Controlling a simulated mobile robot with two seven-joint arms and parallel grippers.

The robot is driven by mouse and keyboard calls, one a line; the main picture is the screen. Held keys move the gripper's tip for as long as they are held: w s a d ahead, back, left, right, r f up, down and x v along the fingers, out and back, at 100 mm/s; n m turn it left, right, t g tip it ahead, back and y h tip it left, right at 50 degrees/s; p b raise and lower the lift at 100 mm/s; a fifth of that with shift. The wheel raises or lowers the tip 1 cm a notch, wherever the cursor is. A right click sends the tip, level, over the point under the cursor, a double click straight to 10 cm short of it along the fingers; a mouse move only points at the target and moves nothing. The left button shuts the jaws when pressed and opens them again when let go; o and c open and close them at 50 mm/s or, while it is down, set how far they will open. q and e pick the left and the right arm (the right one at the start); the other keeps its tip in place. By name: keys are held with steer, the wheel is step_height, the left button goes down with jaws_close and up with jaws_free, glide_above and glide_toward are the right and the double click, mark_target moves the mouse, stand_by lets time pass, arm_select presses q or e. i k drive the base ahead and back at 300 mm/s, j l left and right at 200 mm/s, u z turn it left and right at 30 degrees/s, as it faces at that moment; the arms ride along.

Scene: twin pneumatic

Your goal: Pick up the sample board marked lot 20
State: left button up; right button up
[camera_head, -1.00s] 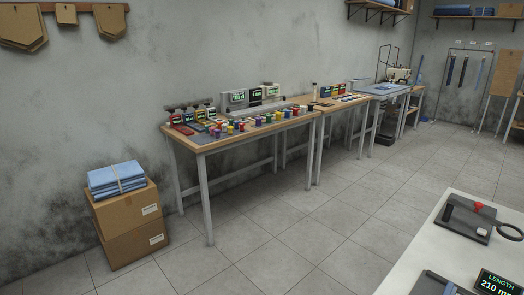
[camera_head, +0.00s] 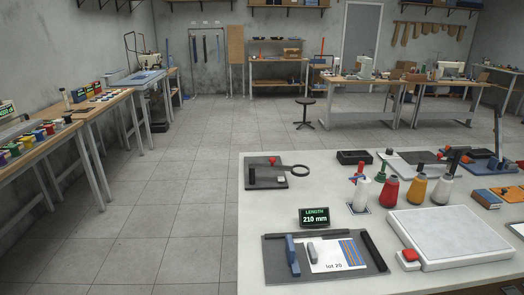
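The sample board (camera_head: 278,272) is a flat dark grey board near the front left corner of the white table (camera_head: 248,214). A white card (camera_head: 329,259) on it reads "lot 20" and carries blue and orange stripes. A blue upright block (camera_head: 292,253) stands at the board's left part, and a dark bar (camera_head: 366,249) lies along its right side. A small grey piece (camera_head: 312,252) rests on the card. A display (camera_head: 314,217) just behind the board reads "LENGTH 210 mm". Neither of my grippers is in view.
A second dark board (camera_head: 262,178) with a black ring lies behind on the table. Several thread cones, such as a red one (camera_head: 388,192), stand right of the display. A white flat device (camera_head: 450,235) with a red button (camera_head: 409,255) lies right of the lot 20 board. Floor at left is clear.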

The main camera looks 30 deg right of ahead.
mark_target(336, 254)
steer(key=i+j+z, duration=0.15)
steer(key=z, duration=0.25)
steer(key=i+j+z, duration=0.1)
steer(key=z, duration=0.25)
steer(key=j+z, duration=0.4)
steer(key=i+l, duration=0.05)
steer(key=l, duration=0.05)
